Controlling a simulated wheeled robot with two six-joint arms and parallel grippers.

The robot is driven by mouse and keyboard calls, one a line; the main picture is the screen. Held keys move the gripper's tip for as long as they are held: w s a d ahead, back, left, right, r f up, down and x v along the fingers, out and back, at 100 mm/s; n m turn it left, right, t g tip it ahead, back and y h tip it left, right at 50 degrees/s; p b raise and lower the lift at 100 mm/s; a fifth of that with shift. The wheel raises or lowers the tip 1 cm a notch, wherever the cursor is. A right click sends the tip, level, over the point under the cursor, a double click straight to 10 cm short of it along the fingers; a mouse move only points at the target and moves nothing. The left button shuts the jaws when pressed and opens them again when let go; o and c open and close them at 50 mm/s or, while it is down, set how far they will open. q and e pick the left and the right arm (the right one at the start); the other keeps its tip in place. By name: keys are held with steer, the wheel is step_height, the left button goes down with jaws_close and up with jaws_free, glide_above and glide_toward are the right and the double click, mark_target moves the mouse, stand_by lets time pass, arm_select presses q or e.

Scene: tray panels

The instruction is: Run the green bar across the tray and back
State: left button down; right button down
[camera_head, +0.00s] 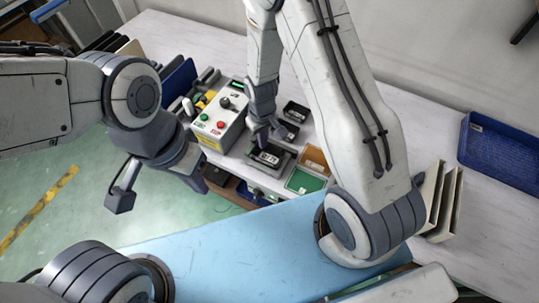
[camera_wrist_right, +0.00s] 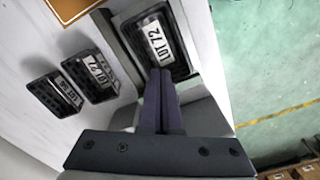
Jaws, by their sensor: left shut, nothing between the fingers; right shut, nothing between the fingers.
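A small flat green panel (camera_head: 304,181) in a pale frame lies at the table's near edge. I cannot tell whether it is the green bar; no separate bar is clear. A black tray labelled LOT 72 (camera_head: 267,156) sits in a grey holder left of it; it also shows in the right wrist view (camera_wrist_right: 152,38). My right gripper (camera_head: 258,143) is shut and empty, pointing down at this tray. Its fingertips (camera_wrist_right: 160,72) overlap the tray's near edge in the wrist view; contact is unclear. My left gripper (camera_head: 202,187) is shut and empty, left of the table's front edge.
A control box (camera_head: 220,119) with coloured buttons stands left of the tray. Smaller black labelled trays (camera_head: 295,112) lie behind. An orange panel (camera_head: 314,159) lies beyond the green one. A blue tray (camera_head: 502,150) and upright panels (camera_head: 440,203) are at right.

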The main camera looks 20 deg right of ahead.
steer(key=shift+w+a, duration=0.1)
steer(key=shift+w, duration=0.05)
stand_by(0.4)
steer(key=shift+w+a, duration=0.55)
stand_by(0.3)
steer(key=shift+s+d, duration=0.3)
steer(key=shift+r, duration=0.1)
step_height(320, 180, up, 7)
steer(key=p, duration=0.6)
stand_by(0.5)
